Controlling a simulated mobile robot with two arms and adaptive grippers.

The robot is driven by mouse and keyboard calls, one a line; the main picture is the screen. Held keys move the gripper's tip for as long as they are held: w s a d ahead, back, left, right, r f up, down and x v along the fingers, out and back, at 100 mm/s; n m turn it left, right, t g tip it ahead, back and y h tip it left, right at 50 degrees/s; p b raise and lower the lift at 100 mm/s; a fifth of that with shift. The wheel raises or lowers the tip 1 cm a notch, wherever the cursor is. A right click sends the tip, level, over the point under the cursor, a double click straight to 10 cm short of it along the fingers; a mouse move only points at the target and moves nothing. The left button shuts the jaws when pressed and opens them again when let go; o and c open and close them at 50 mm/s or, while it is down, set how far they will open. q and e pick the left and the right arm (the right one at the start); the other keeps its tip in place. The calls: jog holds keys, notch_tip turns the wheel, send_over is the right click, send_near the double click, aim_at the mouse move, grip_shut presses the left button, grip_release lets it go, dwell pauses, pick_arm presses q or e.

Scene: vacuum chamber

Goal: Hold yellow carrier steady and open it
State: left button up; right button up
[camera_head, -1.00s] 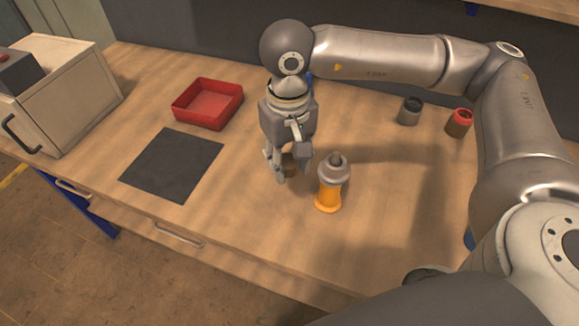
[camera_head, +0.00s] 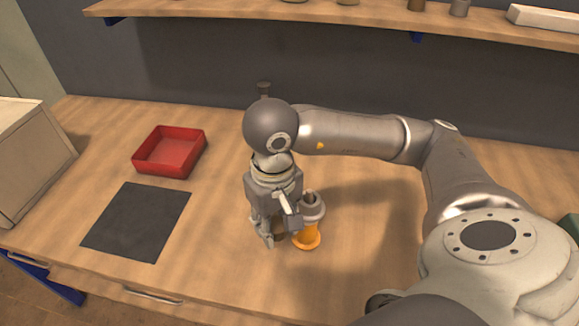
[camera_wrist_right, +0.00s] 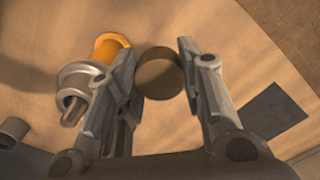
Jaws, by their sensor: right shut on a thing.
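The yellow carrier (camera_head: 306,238) stands upright on the wooden table with a grey top (camera_head: 312,208). In the right wrist view the yellow carrier (camera_wrist_right: 111,45) is just left of the left finger; whether they touch I cannot tell. My right gripper (camera_head: 278,236) points down beside the carrier, on its left in the head view. In the right wrist view my right gripper (camera_wrist_right: 155,58) is shut on a small brown cylinder (camera_wrist_right: 159,76) between its fingers. The brown cylinder (camera_head: 280,231) is mostly hidden by the fingers in the head view. My left gripper is not in view.
A red tray (camera_head: 170,153) and a dark mat (camera_head: 137,222) lie on the left of the table (camera_head: 225,270). A pale box (camera_head: 30,150) stands at the far left. A shelf (camera_head: 380,17) with items runs along the back wall. The table front is clear.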

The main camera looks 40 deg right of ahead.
aim_at(250, 208)
jog(key=shift+s+d+f, duration=0.15)
jog(key=shift+s+d, duration=0.15)
jog(key=shift+s, duration=0.05)
jog(key=w+f+p, duration=0.1)
jog(key=w+f, duration=0.2)
jog(key=w, duration=0.1)
jog(key=w+f+p, duration=0.1)
jog(key=w+f, duration=0.1)
jog(key=w, duration=0.2)
jog(key=w+d+f+p, duration=0.1)
jog(key=w+f, duration=0.2)
jog(key=w, duration=0.1)
jog(key=shift+w+f, duration=0.3)
jog(key=shift+w, duration=0.1)
jog(key=shift+w+d+f+p, duration=0.1)
jog(key=shift+w+f+p, duration=0.3)
jog(key=shift+w+f, duration=0.25)
notch_tip(250, 208, down, 2)
jog(key=shift+s+f+p, duration=0.1)
jog(key=shift+s+p, duration=0.05)
jog(key=shift+p, duration=0.45)
jog(key=shift+f, duration=0.5)
